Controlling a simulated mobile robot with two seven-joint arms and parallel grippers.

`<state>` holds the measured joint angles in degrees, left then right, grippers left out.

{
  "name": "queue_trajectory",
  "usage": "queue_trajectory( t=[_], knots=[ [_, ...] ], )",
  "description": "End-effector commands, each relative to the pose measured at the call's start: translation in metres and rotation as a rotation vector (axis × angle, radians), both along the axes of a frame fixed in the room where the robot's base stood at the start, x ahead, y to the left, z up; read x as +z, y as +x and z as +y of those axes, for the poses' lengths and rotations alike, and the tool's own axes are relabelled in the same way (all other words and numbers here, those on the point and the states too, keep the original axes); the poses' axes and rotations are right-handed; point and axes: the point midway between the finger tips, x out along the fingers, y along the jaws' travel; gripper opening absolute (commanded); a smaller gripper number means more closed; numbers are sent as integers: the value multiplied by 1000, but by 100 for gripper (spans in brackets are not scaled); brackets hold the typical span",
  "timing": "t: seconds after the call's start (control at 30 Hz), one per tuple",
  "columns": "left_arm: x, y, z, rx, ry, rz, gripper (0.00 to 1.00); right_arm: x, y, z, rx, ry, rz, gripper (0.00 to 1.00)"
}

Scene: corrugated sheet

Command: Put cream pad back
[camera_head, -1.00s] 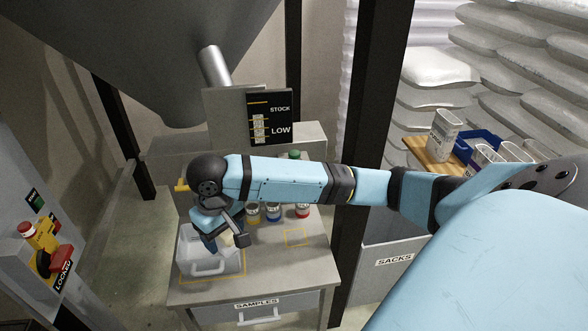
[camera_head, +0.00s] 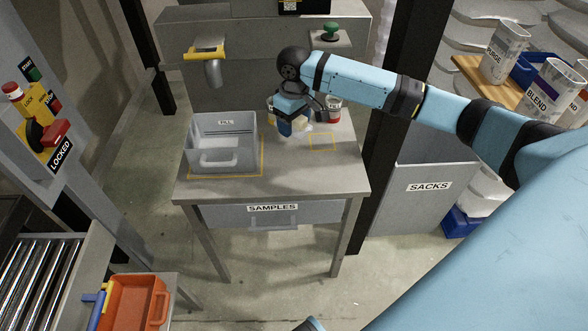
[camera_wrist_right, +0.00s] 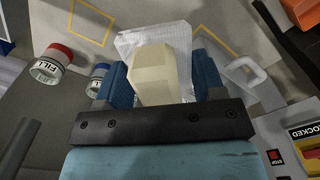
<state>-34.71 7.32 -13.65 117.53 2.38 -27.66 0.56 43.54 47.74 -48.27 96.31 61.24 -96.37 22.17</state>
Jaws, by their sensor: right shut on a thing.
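My right gripper (camera_head: 292,128) is above the sample table (camera_head: 270,180), to the right of the grey bin (camera_head: 222,147). In the right wrist view the cream pad (camera_wrist_right: 154,72) is between the blue fingers of the right gripper (camera_wrist_right: 160,85), which are shut on it. A whitish, textured, translucent piece (camera_wrist_right: 130,45) shows behind the pad; I cannot tell whether it is attached. In the head view the gripper hides most of the pad. A yellow outline (camera_head: 322,142) on the table lies to the right of the gripper. My left gripper is not in view.
Jars stand behind the gripper, including a red-banded one (camera_head: 334,108); others are partly hidden. The bin stands in a yellow outline. A dark post (camera_head: 393,130) rises right of the table. The table front is clear. An orange tray (camera_head: 135,302) is at lower left.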

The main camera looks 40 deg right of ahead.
Motion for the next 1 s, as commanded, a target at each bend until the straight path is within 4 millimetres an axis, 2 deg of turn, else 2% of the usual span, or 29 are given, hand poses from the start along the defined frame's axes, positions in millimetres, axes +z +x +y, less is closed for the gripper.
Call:
queue_trajectory(
  t=[0.03,0.1,0.3,0.4,0.67,0.9,1.0],
  knots=[
    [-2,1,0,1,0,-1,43,-17,-1,0,-2,0,5,41],
    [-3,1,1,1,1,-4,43,-36,-1,0,-1,0,6,41],
    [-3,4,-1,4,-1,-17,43,-89,-1,0,-1,0,4,41],
    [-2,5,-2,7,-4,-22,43,-108,-1,0,-1,-1,3,41],
    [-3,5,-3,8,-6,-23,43,-130,0,0,-1,0,1,41],
    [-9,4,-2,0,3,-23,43,-164,-1,0,-1,0,3,41],
    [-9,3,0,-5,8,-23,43,-168,-1,1,0,0,1,41]
  ],
)
